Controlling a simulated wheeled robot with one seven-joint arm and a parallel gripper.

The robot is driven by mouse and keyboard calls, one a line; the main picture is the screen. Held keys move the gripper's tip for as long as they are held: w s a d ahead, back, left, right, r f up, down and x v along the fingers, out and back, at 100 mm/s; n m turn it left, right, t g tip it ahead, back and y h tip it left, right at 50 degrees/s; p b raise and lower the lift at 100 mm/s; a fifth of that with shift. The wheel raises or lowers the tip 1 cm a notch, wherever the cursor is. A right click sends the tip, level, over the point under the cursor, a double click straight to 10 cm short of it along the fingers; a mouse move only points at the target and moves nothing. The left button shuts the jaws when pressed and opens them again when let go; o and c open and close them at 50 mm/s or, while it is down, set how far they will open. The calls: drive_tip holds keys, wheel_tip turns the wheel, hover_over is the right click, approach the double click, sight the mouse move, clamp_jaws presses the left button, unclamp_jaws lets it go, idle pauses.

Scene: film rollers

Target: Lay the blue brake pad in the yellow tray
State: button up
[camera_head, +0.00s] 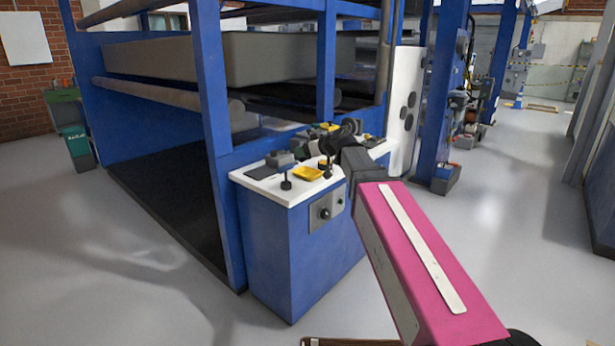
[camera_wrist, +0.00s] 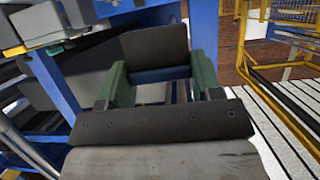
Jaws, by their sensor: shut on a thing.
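In the wrist view, my gripper (camera_wrist: 161,85) has green fingers on both sides of a block with a dark face and a blue lower edge, which looks like the blue brake pad (camera_wrist: 158,74). The fingers are shut on it, and it is held clear of any surface visible there. In the head view, the yellow tray (camera_head: 308,174) sits on the white top of a blue cabinet, near its front edge. It looks empty. My arm reaches over the cabinet from the right, with its dark wrist behind and right of the tray. The pad is not clear in the head view.
The white cabinet top (camera_head: 265,187) carries a grey block (camera_head: 280,159) left of the tray and small black knobs (camera_head: 286,183). More yellow and dark items (camera_head: 330,126) stand farther back. Blue machine posts (camera_head: 212,100) rise beside the cabinet. Floor in front is clear.

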drive_tip(key=shift+w+a+f, duration=0.2)
drive_tip(key=shift+w+a, duration=0.05)
drive_tip(key=shift+a, duration=0.05)
drive_tip(key=w+f, duration=0.2)
drive_tip(key=w, duration=0.1)
drive_tip(key=w+f, duration=0.2)
drive_tip(key=w, duration=0.2)
drive_tip(key=w+f, duration=0.2)
drive_tip(key=w, duration=0.1)
drive_tip(key=shift+w+d+f, duration=0.25)
drive_tip(key=shift+w+d, duration=0.1)
drive_tip(key=shift+w, duration=0.05)
drive_tip(key=shift+f, duration=2.1)
drive_tip(key=shift+f, duration=0.1)
drive_tip(key=o, duration=1)
